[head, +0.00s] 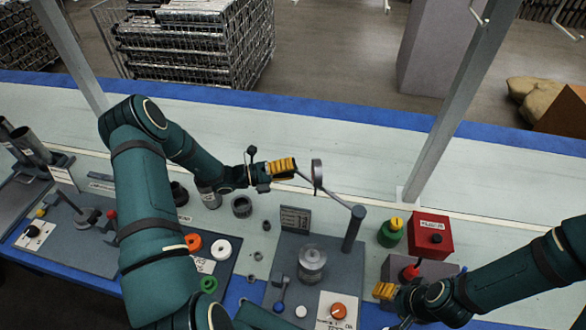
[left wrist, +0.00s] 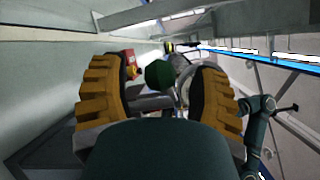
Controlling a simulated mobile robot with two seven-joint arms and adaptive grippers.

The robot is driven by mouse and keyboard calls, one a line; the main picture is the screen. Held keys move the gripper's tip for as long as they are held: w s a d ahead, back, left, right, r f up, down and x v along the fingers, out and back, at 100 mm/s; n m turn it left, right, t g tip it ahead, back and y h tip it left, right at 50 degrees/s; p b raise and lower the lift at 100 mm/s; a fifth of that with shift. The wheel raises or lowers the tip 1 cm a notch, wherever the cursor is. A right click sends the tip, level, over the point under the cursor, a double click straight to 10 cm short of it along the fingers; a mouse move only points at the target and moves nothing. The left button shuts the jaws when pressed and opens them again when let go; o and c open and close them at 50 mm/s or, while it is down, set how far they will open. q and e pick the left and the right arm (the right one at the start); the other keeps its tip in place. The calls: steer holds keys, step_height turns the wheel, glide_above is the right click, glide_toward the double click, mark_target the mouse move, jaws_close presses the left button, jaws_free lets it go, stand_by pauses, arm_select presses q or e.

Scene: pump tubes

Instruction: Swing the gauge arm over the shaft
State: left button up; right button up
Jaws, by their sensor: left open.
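The gauge arm (head: 337,198) is a thin grey rod running up and left from a dark post (head: 353,230). It carries a round gauge (head: 317,176), and it stands out to the back left, away from above the metal cylinder (head: 312,258) that looks like the shaft. My left gripper (head: 284,167) is open at the rod's free end. In the left wrist view a dark green rounded knob (left wrist: 159,74) shows between the yellow fingers; contact cannot be told. My right gripper (head: 384,291) is low at the right, its finger gap unclear.
A red box (head: 429,236) and a green yellow-topped canister (head: 391,232) stand right of the post. An orange knob (head: 338,311) is at the front. Rings, including a white one (head: 221,249), lie left of the shaft plate. The bench behind the gauge is clear.

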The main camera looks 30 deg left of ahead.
arm_select(q)
steer(key=shift+w+d, duration=0.35)
